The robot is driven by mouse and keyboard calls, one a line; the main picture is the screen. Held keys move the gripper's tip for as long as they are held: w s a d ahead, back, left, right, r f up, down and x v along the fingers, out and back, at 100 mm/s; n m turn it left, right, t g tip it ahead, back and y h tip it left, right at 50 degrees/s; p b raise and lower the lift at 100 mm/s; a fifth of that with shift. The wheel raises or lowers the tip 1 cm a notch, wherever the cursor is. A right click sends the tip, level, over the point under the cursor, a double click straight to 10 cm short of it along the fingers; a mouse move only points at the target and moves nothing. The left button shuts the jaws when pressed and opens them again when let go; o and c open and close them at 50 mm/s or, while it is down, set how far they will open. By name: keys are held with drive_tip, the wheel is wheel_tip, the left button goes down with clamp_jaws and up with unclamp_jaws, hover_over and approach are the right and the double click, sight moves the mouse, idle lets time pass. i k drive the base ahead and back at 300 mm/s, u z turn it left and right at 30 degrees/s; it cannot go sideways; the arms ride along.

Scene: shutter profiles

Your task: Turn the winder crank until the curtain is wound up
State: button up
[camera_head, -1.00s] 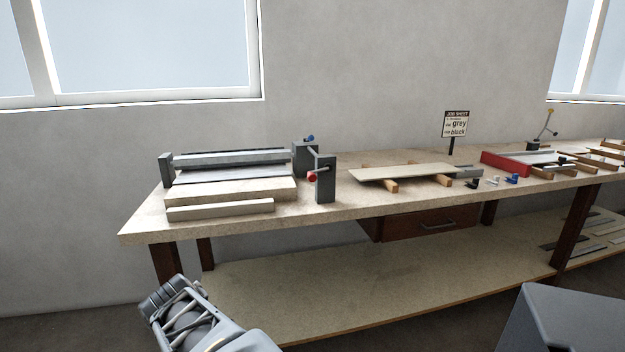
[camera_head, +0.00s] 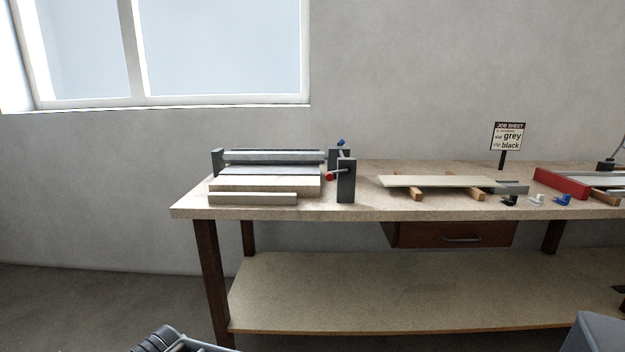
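The winder stands at the left end of the workbench (camera_head: 365,212). Its grey roller (camera_head: 275,157) lies between a dark left bracket and dark posts on the right. The pale grey curtain (camera_head: 265,171) hangs or lies just below the roller; how much is wound cannot be told. The crank has a red knob (camera_head: 330,177) beside the dark front post (camera_head: 346,181). A blue knob (camera_head: 341,142) shows at the top of the rear post. My arm shows only at the bottom edge, well below and in front of the bench; whether its fingers are in view cannot be told.
A pale slat (camera_head: 437,181) rests on wooden blocks right of the winder. Small black, white and blue clips (camera_head: 562,200) lie farther right, near a red fixture (camera_head: 562,182). A job sheet (camera_head: 508,136) stands behind. Floor left of the bench is clear.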

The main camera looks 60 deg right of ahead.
sight(329, 177)
drive_tip(key=u, duration=0.15)
drive_tip(key=i, duration=0.65)
drive_tip(key=z, duration=1.95)
